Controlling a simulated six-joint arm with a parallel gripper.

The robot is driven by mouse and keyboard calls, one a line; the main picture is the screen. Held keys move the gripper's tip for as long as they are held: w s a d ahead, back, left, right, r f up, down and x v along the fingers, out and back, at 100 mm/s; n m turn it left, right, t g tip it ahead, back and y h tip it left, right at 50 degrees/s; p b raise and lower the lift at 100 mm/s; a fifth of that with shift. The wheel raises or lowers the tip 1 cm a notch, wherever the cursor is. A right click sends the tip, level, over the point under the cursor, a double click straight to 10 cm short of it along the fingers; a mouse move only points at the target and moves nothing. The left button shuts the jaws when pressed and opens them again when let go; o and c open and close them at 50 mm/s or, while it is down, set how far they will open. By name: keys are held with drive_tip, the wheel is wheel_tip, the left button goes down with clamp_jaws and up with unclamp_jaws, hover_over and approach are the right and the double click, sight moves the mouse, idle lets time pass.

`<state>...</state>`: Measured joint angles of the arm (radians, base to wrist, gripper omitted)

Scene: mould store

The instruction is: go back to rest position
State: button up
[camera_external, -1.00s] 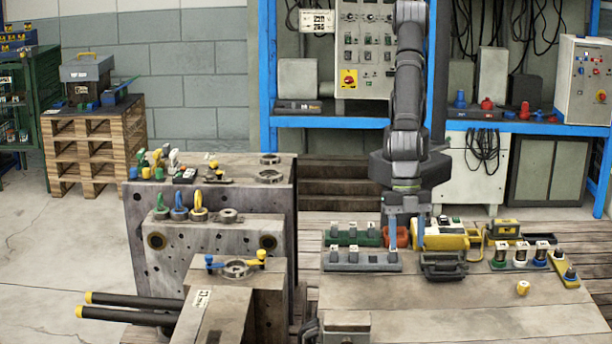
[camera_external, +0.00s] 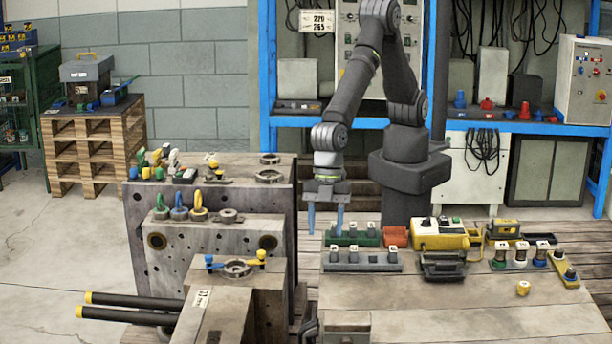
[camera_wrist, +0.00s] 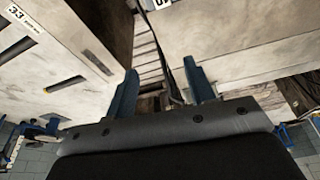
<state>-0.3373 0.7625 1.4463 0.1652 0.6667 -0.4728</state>
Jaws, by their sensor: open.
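My gripper (camera_external: 325,220) hangs in the external view with its two blue fingers pointing down. The fingers are apart with nothing between them. It is between the grey mould block (camera_external: 240,230) on the left and the green tray of small labelled parts (camera_external: 352,238) on the right. In the wrist view my gripper (camera_wrist: 163,90) also shows open and empty, with a narrow slatted gap beyond the fingertips. I cannot tell its exact height above the table.
A wooden table (camera_external: 450,315) holds a grey tray (camera_external: 362,263), a red bin (camera_external: 396,236), a yellow device (camera_external: 440,236) and a small yellow part (camera_external: 523,288). Lifting rings (camera_external: 198,208) stand on the mould block. The table's front area is mostly clear.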

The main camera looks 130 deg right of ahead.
drive_tip(key=w+d+m, duration=0.2)
drive_tip(key=w+d, duration=0.1)
drive_tip(key=d, duration=1.3)
drive_tip(key=shift+d+f+m+h, duration=0.15)
drive_tip(key=shift+d+m+h, duration=0.15)
drive_tip(key=shift+d, duration=0.1)
drive_tip(key=shift+o, duration=0.4)
